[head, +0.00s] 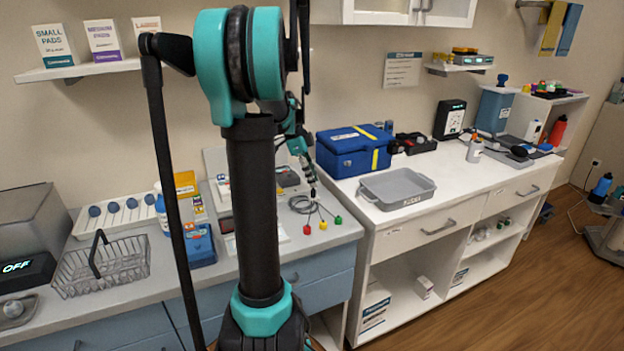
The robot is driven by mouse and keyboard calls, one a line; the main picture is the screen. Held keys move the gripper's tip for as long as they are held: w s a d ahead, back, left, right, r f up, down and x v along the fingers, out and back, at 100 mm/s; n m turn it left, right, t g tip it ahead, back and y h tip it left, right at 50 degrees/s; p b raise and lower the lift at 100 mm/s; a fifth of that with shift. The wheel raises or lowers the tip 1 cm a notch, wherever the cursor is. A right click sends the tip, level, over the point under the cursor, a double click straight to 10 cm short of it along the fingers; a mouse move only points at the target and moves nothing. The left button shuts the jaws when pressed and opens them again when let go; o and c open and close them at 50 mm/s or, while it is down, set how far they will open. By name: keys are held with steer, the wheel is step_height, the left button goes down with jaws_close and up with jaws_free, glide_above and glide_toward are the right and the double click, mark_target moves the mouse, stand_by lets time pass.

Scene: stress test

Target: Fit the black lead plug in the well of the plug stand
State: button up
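My gripper (310,172) is small and far off in the head view, pointing down above the right end of the left counter. Its fingers are too small and dark to tell whether they are open or shut. The plug stand cannot be picked out, and my arm hides part of the counter.
A wire basket (122,262) and a blue device (200,246) stand on the left counter (235,270). On the right counter (400,219) are a blue box (352,160) and a grey tray (372,198), close to my gripper. The counter's front right corner is clear.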

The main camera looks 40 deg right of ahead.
mark_target(312, 190)
steer(key=shift+o, duration=0.5)
steer(key=o, duration=0.5)
steer(key=shift+c, duration=0.2)
steer(key=shift+r, duration=0.2)
steer(key=shift+r, duration=1.35)
steer(key=shift+s, duration=0.1)
